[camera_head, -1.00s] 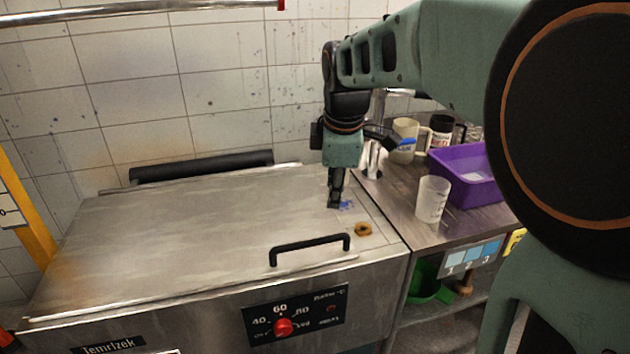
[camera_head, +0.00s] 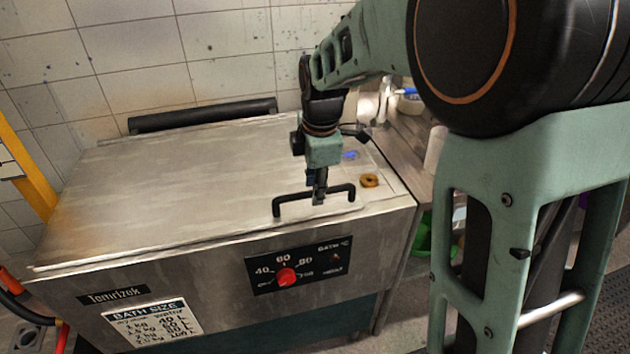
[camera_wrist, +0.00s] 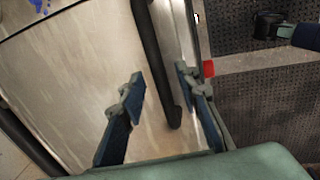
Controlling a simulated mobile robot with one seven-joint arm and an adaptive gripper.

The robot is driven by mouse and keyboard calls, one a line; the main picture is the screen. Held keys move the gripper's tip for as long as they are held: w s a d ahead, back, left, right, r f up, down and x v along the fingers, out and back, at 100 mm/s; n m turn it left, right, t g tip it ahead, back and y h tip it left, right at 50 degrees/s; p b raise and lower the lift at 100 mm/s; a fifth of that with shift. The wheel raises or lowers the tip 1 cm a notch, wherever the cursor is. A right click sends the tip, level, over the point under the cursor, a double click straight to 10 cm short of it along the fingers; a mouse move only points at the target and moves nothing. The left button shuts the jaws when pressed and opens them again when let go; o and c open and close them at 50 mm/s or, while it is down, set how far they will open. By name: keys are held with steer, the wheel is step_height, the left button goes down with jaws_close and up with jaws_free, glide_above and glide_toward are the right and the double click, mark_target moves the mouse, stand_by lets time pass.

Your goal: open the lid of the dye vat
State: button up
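The dye vat (camera_head: 215,250) is a steel box with a flat, closed steel lid (camera_head: 190,175). A black bar handle (camera_head: 285,205) is fixed near the lid's front edge, right of the middle. My gripper (camera_head: 319,200) is over the right part of the handle in the head view. In the wrist view my gripper (camera_wrist: 160,85) is open, and the black handle (camera_wrist: 150,50) runs between its two fingers. The fingers stand apart from the handle on both sides. How far the fingertips reach below the bar is hard to tell.
A red knob (camera_head: 287,277) sits on the vat's front panel below the handle. A brown ring (camera_head: 369,181) lies on the lid right of the handle. A black roll (camera_head: 200,115) runs along the lid's back edge. A worktop (camera_head: 400,160) adjoins on the right.

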steer(key=shift+f, duration=0.2)
jaws_close()
steer(key=shift+r, duration=0.1)
